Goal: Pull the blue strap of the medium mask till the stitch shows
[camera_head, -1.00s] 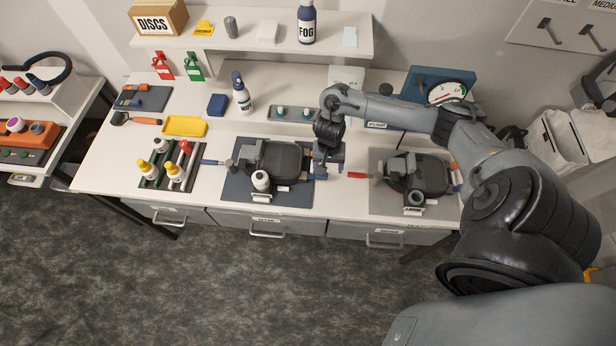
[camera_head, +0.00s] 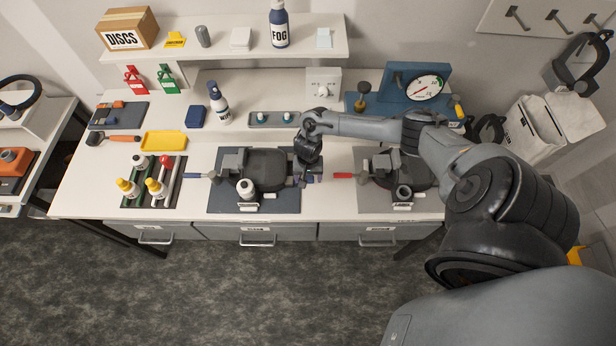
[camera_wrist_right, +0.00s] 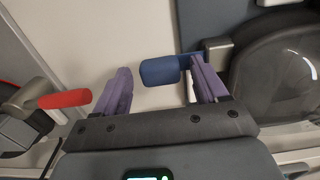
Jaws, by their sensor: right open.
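A dark mask (camera_head: 266,169) lies on a dark blue mat (camera_head: 285,203). It has a blue strap tab on its left (camera_head: 196,175) and another blue strap tab on its right, seen in the right wrist view (camera_wrist_right: 160,71). My right gripper (camera_head: 308,178) is at the mask's right side. In the right wrist view its purple fingers (camera_wrist_right: 160,88) are open, with the right blue tab between them, closer to the right finger. I cannot tell whether that finger touches the strap. No stitch is visible. My left gripper is not in view.
A second mask (camera_head: 400,168) with a red strap tab (camera_head: 342,176) lies on a grey mat (camera_head: 368,204) to the right. A bottle rack (camera_head: 170,196) stands left. My right arm crosses the right side of the bench.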

